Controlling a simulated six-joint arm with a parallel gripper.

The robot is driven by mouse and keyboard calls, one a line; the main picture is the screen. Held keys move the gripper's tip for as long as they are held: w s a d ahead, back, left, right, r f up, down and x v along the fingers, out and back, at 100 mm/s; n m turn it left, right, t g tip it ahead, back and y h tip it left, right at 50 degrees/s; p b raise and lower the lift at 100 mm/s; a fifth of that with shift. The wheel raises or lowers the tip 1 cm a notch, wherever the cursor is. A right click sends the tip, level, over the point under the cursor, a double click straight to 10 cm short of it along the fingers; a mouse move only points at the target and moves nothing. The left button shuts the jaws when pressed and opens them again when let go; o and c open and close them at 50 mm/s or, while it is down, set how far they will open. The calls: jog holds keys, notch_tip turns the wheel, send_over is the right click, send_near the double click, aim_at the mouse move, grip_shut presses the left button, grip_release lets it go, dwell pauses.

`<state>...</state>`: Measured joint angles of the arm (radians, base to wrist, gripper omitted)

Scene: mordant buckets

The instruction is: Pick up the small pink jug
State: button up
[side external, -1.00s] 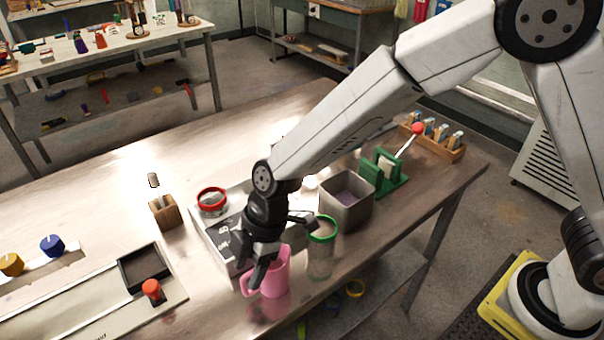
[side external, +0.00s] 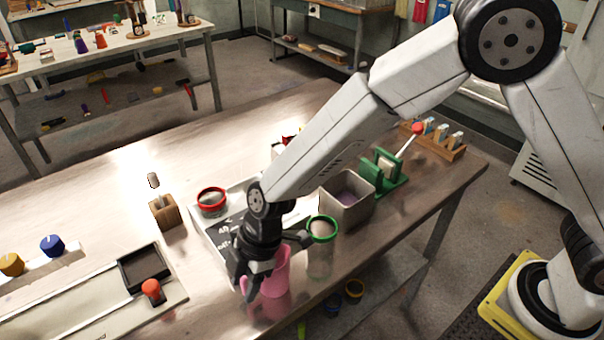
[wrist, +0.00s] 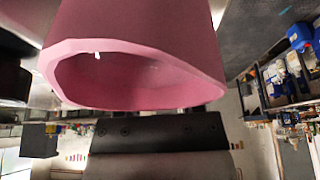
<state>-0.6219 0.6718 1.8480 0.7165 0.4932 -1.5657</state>
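The small pink jug (side external: 274,276) stands upright near the front edge of the metal workbench in the side view. Its handle is on the left, partly hidden by a finger. In the wrist view the jug (wrist: 140,35) fills the upper middle, its wide mouth toward the camera. My gripper (side external: 272,268) is low at the jug, with its fingers spread. One dark finger is in front of the jug's left side; the other reaches out to the right near the green-rimmed jar. I cannot tell whether either finger touches the jug.
A green-rimmed clear jar (side external: 321,232) stands close on the right. A metal bin (side external: 347,200), a green rack (side external: 391,184) and a red-rimmed jar (side external: 211,199) are behind. A tray-like panel (side external: 100,318) with a red knob lies left.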

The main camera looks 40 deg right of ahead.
grip_shut()
dwell(1.2)
